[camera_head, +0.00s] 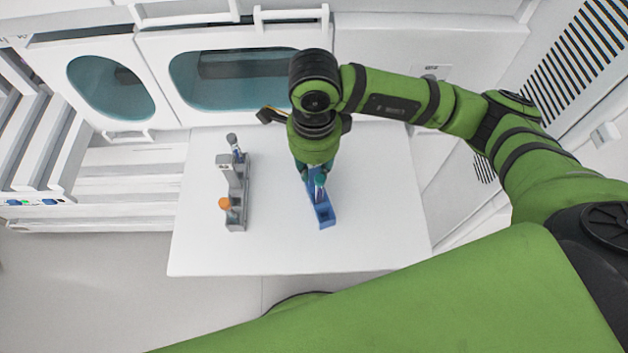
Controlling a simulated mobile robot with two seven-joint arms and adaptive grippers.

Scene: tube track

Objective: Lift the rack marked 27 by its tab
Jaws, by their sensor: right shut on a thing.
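A blue rack (325,212) is on or just above the white table, below my right gripper (316,172). It holds a tube with a teal cap (320,181). My right gripper points down and is shut on the blue rack near its middle; the arm hides the tab and the rack's far part. I cannot tell whether the rack touches the table. No number is legible on either rack. My left gripper is out of view.
The white table (380,235) is clear to the right and in front of the racks. White cabinets with teal windows (235,78) stand close behind it. A vented panel (590,60) is at the right. My green arm links cross the right and bottom.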

